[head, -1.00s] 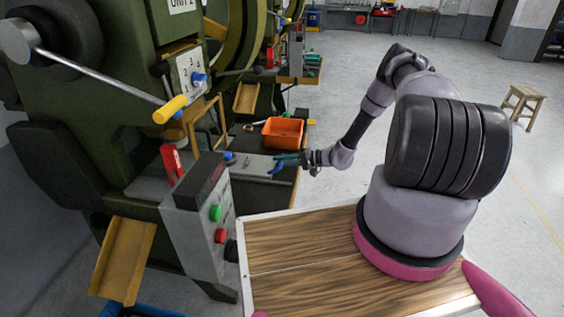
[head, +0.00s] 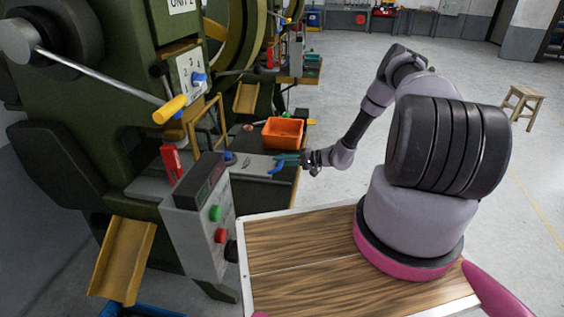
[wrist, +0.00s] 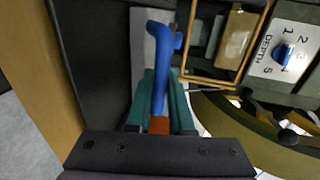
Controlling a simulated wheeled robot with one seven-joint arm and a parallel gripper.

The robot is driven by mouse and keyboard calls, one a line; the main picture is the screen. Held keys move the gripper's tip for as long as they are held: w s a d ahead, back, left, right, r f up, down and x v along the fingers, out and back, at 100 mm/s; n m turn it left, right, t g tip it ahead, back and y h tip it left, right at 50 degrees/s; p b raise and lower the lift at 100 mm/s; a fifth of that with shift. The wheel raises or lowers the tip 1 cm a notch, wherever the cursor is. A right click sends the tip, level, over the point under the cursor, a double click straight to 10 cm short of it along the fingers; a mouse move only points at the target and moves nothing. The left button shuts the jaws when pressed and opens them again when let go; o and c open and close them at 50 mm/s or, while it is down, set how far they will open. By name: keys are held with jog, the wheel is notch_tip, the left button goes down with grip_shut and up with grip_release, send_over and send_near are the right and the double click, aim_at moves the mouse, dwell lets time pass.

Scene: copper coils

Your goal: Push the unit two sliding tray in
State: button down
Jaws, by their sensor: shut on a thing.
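The unit two machine (head: 95,110) is a dark green press at the left of the head view. Its sliding tray (head: 247,168) is a flat grey plate low on the bench side, with a blue handle (head: 274,168) at its right end. My gripper (head: 283,160) has teal fingers and reaches the handle from the right. In the wrist view, the blue handle (wrist: 160,70) is a bent bar lying between the teal fingers of my gripper (wrist: 161,95), which are shut on it. The grey tray edge (wrist: 139,50) shows beside the handle; the rest is mostly hidden.
An orange bin (head: 283,132) stands on the bench just behind the tray. A grey control box (head: 198,220) with green and red buttons is in front. A yellow wire guard (head: 207,123) and a depth dial (head: 198,77) are above. Open floor lies to the right, with a wooden stool (head: 524,100).

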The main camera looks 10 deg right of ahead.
aim_at(228, 153)
jog(key=r+x, duration=0.1)
jog(key=x, duration=0.6)
jog(key=r+x, duration=0.2)
jog(key=x, duration=0.5)
jog(key=a+r+x, duration=0.1)
jog(key=x, duration=0.7)
jog(key=shift+w+d+r, duration=0.1)
jog(key=shift+w+r, duration=0.2)
jog(key=shift+r, duration=0.1)
jog(key=c, duration=0.8)
grip_release()
jog(key=v, duration=1)
jog(key=shift+s+d, duration=0.25)
jog(key=shift+d, duration=0.05)
